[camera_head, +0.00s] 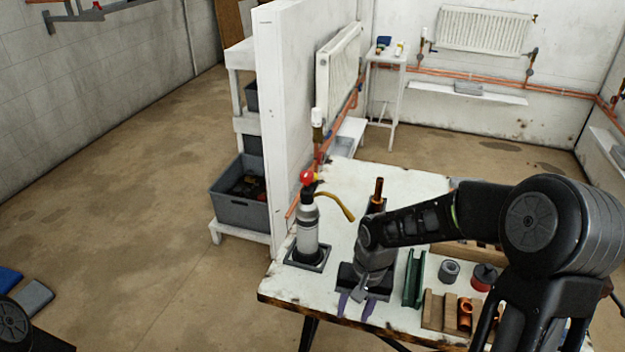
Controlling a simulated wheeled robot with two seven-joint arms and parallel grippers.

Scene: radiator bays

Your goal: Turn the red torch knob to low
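The torch (308,232) is a pale grey cylinder with a brass curved nozzle, standing upright in a dark square holder (318,257) at the left of the workbench. Its red knob (307,177) is at the top; its setting is too small to read. My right arm reaches in from the right, and my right gripper (356,307) points down near the bench's front edge, right of and in front of the torch, apart from it. Its two purplish fingers are spread, with nothing clearly held between them. My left gripper is out of view.
A white partition (283,120) rises behind the torch. A grey crate (238,205) stands left of it.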

